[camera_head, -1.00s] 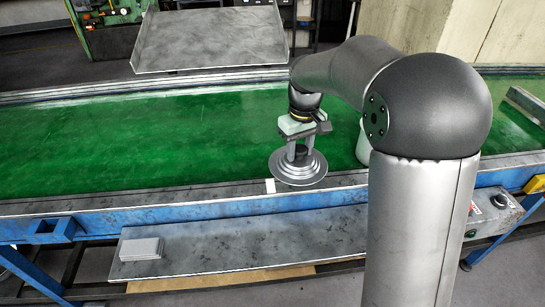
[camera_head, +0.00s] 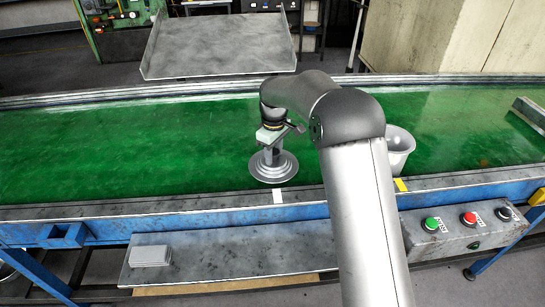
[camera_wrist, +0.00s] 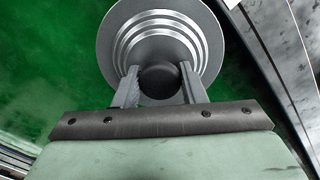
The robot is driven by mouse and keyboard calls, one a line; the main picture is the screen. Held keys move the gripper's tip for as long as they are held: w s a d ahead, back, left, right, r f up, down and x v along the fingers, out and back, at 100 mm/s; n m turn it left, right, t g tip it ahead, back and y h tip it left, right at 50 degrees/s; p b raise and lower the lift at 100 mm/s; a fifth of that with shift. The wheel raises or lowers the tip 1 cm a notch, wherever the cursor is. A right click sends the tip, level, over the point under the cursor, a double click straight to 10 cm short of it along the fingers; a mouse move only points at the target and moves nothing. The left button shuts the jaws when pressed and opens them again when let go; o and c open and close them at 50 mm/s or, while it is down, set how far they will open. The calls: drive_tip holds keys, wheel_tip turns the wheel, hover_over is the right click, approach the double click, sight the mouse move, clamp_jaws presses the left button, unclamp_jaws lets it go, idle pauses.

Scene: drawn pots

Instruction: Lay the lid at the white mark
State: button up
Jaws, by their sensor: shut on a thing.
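The lid (camera_head: 287,170) is a round grey disc with stepped rings and a dark knob. It is over the green belt near its front edge, and also shows in the wrist view (camera_wrist: 207,35). My gripper (camera_head: 273,156) is shut on the lid's knob from above; in the wrist view its two fingers (camera_wrist: 158,85) stand on either side of the dark knob. The white mark (camera_head: 278,196) is a small patch on the front rail, just in front of the lid. I cannot tell whether the lid touches the belt.
A light grey pot (camera_head: 399,150) stands on the belt to the right, partly behind my arm. A yellow mark (camera_head: 400,185) is on the front rail near it. A control box (camera_head: 460,228) with buttons hangs at the front right. The belt's left side (camera_head: 110,150) is clear.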

drive_tip(key=shift+w+a+f, duration=0.15)
drive_tip(key=shift+w+f, duration=0.15)
drive_tip(key=shift+f, duration=0.1)
drive_tip(key=shift+w+f+p, duration=0.1)
drive_tip(key=shift+f+p, duration=0.25)
drive_tip(key=shift+f, duration=1.3)
drive_tip(key=shift+f, duration=0.15)
drive_tip(key=o, duration=1)
drive_tip(key=shift+o, duration=0.2)
